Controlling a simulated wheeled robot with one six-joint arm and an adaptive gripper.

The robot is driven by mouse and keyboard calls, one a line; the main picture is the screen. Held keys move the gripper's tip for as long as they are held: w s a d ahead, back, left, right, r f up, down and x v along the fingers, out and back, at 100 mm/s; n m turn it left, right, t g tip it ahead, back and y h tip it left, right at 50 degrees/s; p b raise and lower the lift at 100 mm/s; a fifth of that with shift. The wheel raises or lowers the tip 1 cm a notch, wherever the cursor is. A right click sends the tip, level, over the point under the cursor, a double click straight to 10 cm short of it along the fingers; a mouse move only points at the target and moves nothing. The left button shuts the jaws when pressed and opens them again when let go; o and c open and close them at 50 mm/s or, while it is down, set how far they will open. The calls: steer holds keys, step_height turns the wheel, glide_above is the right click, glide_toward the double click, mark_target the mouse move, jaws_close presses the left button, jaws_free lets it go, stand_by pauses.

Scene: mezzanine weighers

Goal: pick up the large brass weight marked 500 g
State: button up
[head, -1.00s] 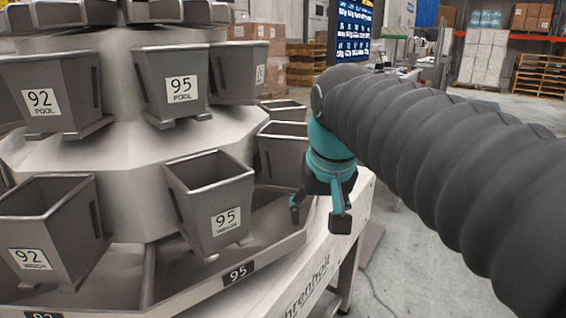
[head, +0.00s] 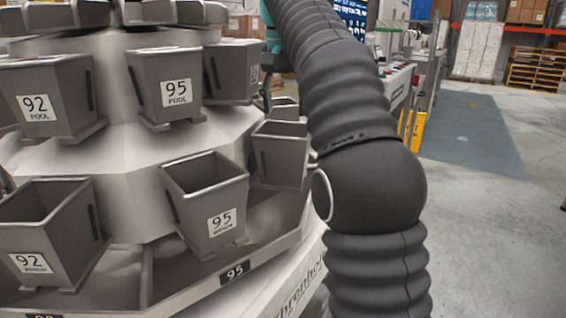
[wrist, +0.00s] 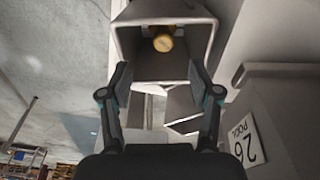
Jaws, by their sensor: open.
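A brass weight (wrist: 163,41), yellow and round-ended, shows in the wrist view inside a grey open-topped bucket (wrist: 122,40). Its marking is not readable and part of it is in shade. My gripper (wrist: 158,72) is open and empty in the wrist view, its two fingers spread apart below the weight in the picture and in front of the bucket mouth. I cannot tell how far the fingertips are from the bucket walls. In the head view, the weight does not show and my arm hides most of the gripper.
Grey weigher buckets stand in tiers in the head view, including a 95 POOL bucket (head: 165,90) and a lower 95 bucket (head: 206,205). A bucket with an upside-down POOL label (wrist: 242,138) is close at the right in the wrist view. Open floor (head: 485,240) lies to the right.

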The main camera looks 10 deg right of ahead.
steer(key=f, duration=0.2)
steer(key=w+f, duration=0.1)
steer(key=f, duration=0.2)
steer(key=f+b, duration=0.1)
steer(key=f, duration=0.1)
steer(key=shift+w+d+f, duration=0.25)
steer(key=shift+w+f, duration=0.05)
steer(key=shift+f, duration=0.05)
steer(key=shift+w+d+f+b, duration=0.1)
steer(key=shift+w+f+b, duration=0.1)
steer(key=shift+f, duration=0.75)
steer(key=shift+w+a+f+b, duration=0.1)
steer(key=shift+w+f+b, duration=0.1)
steer(key=shift+f, duration=0.75)
steer(key=shift+w+d+f+b, duration=0.1)
steer(key=shift+w+f+b, duration=0.1)
steer(key=shift+f, duration=0.75)
jaws_close()
